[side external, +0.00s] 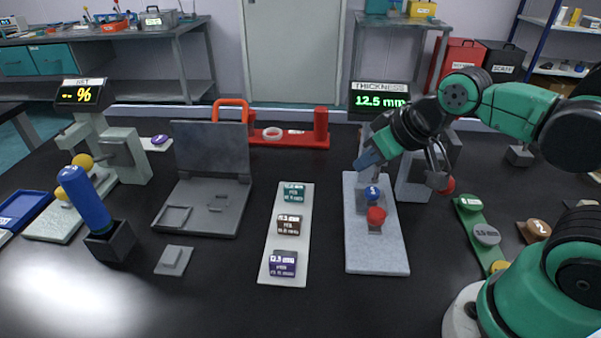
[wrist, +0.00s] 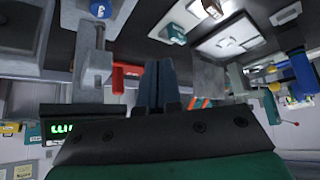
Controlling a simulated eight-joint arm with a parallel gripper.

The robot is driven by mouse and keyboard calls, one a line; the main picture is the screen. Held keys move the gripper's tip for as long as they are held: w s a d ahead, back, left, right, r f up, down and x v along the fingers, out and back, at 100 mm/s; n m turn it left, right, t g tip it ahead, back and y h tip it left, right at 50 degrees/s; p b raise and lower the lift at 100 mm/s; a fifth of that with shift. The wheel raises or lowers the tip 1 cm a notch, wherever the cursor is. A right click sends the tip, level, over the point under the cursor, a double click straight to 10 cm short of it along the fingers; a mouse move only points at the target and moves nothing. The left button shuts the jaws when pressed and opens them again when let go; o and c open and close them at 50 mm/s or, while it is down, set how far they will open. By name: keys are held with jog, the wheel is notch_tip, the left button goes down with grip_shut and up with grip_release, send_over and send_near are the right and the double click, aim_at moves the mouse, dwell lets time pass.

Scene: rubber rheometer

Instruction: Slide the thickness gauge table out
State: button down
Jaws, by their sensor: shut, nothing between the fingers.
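The thickness gauge stands right of centre in the side view, on a pale speckled slab (side external: 378,255). Its display (side external: 380,98) reads 12.5 mm. A small grey gauge table with a red knob (side external: 376,216) at its front sits on the slab.
A white strip (side external: 275,262) with several labelled blocks lies left of the slab. A grey hinged press (side external: 212,195) stands open further left. A green strip (side external: 478,220) with round pieces lies to the right. Bare black bench shows in front of the strip and slab.

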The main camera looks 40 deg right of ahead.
aim_at(377, 213)
jog(key=c, duration=1)
grip_release()
jog(key=shift+c, duration=0.2)
jog(key=o, duration=0.4)
jog(key=shift+d+f+m+g, duration=0.25)
jog(key=shift+m+g, duration=0.15)
jog(key=shift+g, duration=0.1)
jog(key=shift+o, duration=1.1)
jog(key=f+m+g, duration=0.1)
jog(key=d+f+m+g, duration=0.1)
jog(key=g, duration=0.1)
jog(key=s+f+m+g, duration=0.1)
jog(key=m, duration=0.1)
jog(key=shift+s+d+f+g, duration=0.1)
jog(key=shift+d+g, duration=0.3)
jog(key=shift+s+d+f+m+g, duration=0.2)
jog(key=shift+s+f+m+g, duration=0.15)
jog(key=shift+m+g, duration=0.3)
jog(key=shift+f, duration=2.85)
jog(key=shift+c, duration=0.3)
grip_shut()
